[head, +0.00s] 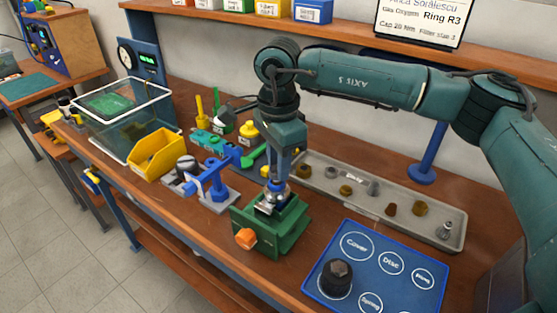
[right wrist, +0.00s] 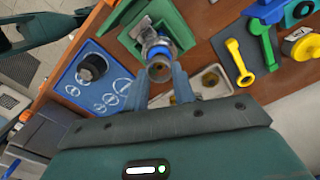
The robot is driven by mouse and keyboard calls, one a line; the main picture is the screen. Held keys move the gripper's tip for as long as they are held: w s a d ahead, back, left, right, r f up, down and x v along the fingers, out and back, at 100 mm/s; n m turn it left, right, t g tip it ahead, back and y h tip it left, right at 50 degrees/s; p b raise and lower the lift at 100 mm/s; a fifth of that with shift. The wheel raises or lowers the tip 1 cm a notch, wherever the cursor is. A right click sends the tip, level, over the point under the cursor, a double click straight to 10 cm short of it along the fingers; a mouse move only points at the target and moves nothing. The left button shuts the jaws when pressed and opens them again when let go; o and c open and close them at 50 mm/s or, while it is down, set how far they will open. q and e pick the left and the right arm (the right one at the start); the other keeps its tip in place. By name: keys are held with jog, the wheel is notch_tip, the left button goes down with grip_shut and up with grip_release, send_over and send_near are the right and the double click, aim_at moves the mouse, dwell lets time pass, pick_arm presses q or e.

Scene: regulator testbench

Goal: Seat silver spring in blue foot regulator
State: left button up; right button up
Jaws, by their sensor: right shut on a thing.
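My right gripper (head: 278,180) points down over the green fixture (head: 283,232) on the bench. In the right wrist view its fingertips (right wrist: 163,76) are closed on a small round metallic part, which looks like the silver spring (right wrist: 160,70). The regulator (head: 270,205) sits in the fixture, silver with a blue part that shows in the right wrist view (right wrist: 156,42). The held part is right over or at the regulator's top; I cannot tell whether they touch. The fingers hide part of it in the head view. My left gripper is not seen.
A grey tray (head: 330,190) with several small parts lies behind the fixture. A blue labelled mat (head: 327,250) with a dark knob (head: 336,278) lies to the right. A blue stand (head: 213,185), yellow bin (head: 157,155) and clear box (head: 125,125) stand left. An orange knob (head: 246,238) juts from the fixture's front.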

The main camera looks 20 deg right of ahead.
jog(key=shift+f+b, duration=0.55)
jog(key=shift+b, duration=0.05)
dwell(0.3)
jog(key=shift+f+b, duration=0.25)
jog(key=shift+b, duration=0.15)
dwell(0.4)
jog(key=o, duration=1.5)
jog(key=shift+r+p, duration=2.4)
jog(key=shift+r, duration=1.8)
